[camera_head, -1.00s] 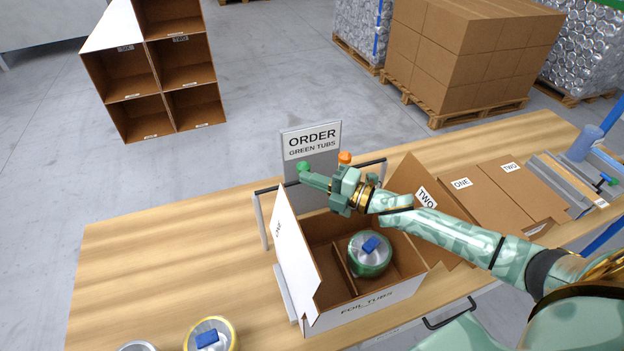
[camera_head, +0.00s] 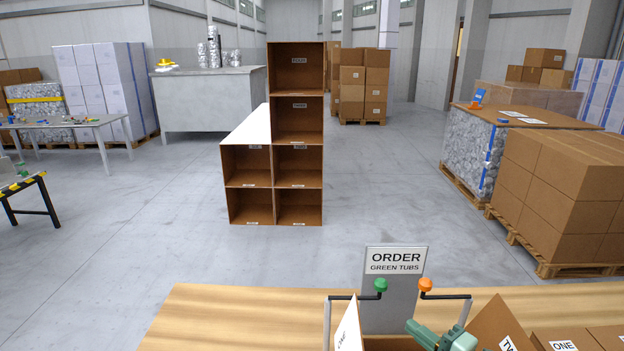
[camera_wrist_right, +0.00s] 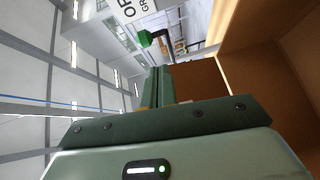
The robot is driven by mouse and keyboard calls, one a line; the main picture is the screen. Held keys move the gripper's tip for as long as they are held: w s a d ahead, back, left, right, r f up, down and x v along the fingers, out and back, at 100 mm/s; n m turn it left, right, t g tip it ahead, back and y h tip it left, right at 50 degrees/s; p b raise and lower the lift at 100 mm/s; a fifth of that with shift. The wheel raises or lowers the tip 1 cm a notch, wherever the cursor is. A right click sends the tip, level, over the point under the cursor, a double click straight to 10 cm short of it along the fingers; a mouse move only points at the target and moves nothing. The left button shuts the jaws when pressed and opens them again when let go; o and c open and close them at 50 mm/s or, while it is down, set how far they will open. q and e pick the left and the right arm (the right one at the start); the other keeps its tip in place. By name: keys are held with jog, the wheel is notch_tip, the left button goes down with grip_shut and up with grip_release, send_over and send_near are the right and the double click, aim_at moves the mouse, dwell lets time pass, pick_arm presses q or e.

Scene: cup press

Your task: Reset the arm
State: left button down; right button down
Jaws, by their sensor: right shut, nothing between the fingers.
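My right gripper (camera_head: 416,327) shows at the bottom of the head view, in front of the order sign (camera_head: 396,258) and over the cardboard box (camera_head: 386,344). Its fingers (camera_wrist_right: 160,84) are shut with nothing between them in the right wrist view. The rest of the right arm is cut off by the lower edge. A green knob (camera_head: 381,285) and an orange knob (camera_head: 426,285) sit on black bars above the gripper, apart from it. The green knob also shows in the wrist view (camera_wrist_right: 146,38). My left gripper is not in view.
The wooden table (camera_head: 225,318) is bare at left. A cubby shelf (camera_head: 297,120) and pallets of boxes (camera_head: 560,190) stand beyond on the floor.

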jog(key=s+d+f+m+g+h, duration=0.2)
jog(key=s+d+m+g+h, duration=0.15)
jog(key=s+m+h, duration=0.65)
jog(key=s+d+f+m+g+h, duration=0.2)
jog(key=s+m+g+h, duration=0.3)
jog(key=s, duration=0.9)
jog(key=s+a+f+m+g+y+b, duration=0.1)
jog(key=s+a+f+y, duration=0.1)
jog(key=f, duration=1.2)
jog(key=s+a+f+g+y+b, duration=0.1)
jog(key=s+a+f+g+y, duration=0.15)
jog(key=f, duration=1.05)
jog(key=s+f+m+g+y+b, duration=0.1)
jog(key=s+f+m+g+b, duration=0.1)
jog(key=s+f, duration=1.7)
jog(key=shift+s+f+m+b, duration=0.25)
jog(key=shift+s+m+b, duration=0.1)
jog(key=shift+m, duration=0.45)
jog(key=shift+w+y, duration=0.1)
jog(key=shift+y, duration=0.15)
